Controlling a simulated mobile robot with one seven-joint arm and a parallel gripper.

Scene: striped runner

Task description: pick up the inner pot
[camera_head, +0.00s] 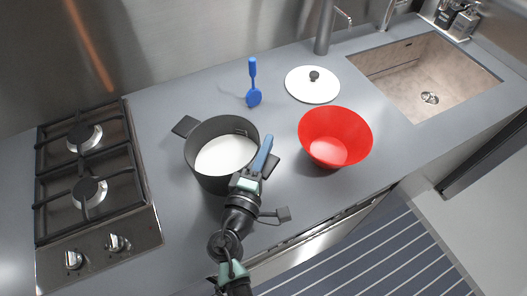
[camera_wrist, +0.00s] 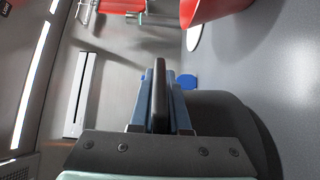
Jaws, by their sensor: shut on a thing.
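The inner pot (camera_head: 205,183) is a dark grey round pot with a pale white inside and two flat side handles. It appears upright at the middle left of the counter in the head view. My gripper (camera_head: 262,154) is at its right side, by the right handle. In the wrist view, my blue fingers (camera_wrist: 160,95) are shut on a thin dark part of the pot; whether this is rim or handle I cannot tell. The pot's dark body (camera_wrist: 235,115) shows at the right there. Whether its base touches the counter is unclear.
A red bowl (camera_head: 335,130) stands right of the pot. A blue utensil (camera_head: 253,90) and a white lid (camera_head: 312,88) with a dark knob lie behind. A gas hob (camera_head: 90,170) is at the left, a sink (camera_head: 425,75) at the right. The counter (camera_head: 165,225) is clear in front.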

